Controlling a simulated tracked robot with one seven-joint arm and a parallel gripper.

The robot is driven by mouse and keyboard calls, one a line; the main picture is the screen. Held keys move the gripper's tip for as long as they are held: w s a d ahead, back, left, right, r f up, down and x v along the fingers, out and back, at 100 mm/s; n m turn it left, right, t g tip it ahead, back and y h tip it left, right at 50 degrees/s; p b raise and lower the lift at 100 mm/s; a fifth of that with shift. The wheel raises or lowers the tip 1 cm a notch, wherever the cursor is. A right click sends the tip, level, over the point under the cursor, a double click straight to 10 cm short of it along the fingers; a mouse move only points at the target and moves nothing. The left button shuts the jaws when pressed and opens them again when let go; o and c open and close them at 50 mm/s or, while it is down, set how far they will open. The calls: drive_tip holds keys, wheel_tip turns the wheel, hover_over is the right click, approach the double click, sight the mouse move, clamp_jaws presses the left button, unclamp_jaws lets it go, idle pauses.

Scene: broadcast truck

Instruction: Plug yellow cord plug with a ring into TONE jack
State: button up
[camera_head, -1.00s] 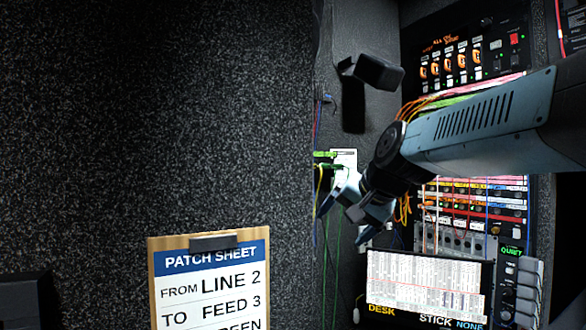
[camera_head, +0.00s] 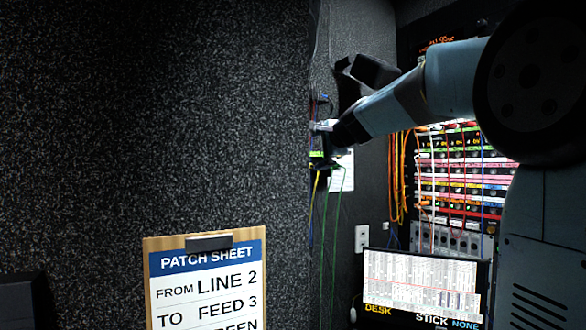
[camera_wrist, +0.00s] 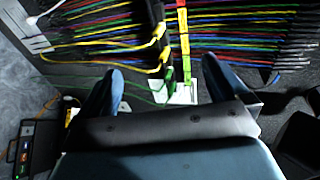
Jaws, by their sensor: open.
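My gripper (camera_head: 322,133) is open beside the cords on the side wall. In the wrist view its two blue fingers (camera_wrist: 163,66) are spread, with nothing held. Yellow cords (camera_wrist: 90,45) run in from the left, and yellow plugs (camera_wrist: 157,68) lie beyond and between the fingertips. A dark green plug (camera_wrist: 169,78) is close by. I cannot tell which yellow plug has a ring. In the head view a yellow cord (camera_head: 316,185) hangs below the gripper. The jack panel (camera_head: 465,175) is at the right, partly behind my arm; no TONE label is legible.
Many coloured cords (camera_wrist: 240,45) are bunched on the right of the wrist view, beside a coloured strip (camera_wrist: 184,40). A white card (camera_head: 342,172) is on the wall. A patch sheet clipboard (camera_head: 206,285) and a lit screen (camera_head: 425,285) stand lower.

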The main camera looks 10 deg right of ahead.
drive_tip(key=x, duration=0.4)
drive_tip(key=shift+w+a+f, duration=0.1)
drive_tip(key=shift+w, duration=0.05)
idle(0.6)
drive_tip(key=v, duration=1)
drive_tip(key=s+f+n+g+h, duration=0.1)
drive_tip(key=s+f+n+g, duration=0.3)
drive_tip(key=s+f, duration=1.2)
drive_tip(key=s+a+f+n+g+h, duration=0.1)
drive_tip(key=s+f+n+g, duration=0.4)
drive_tip(key=s+f+n, duration=0.6)
drive_tip(key=s+f+h, duration=0.1)
drive_tip(key=s+f, duration=0.5)
drive_tip(key=s, duration=0.1)
drive_tip(key=shift+a+h, duration=0.25)
drive_tip(key=shift+h, duration=0.05)
drive_tip(key=shift+w, duration=0.1)
drive_tip(key=shift+c, duration=0.3)
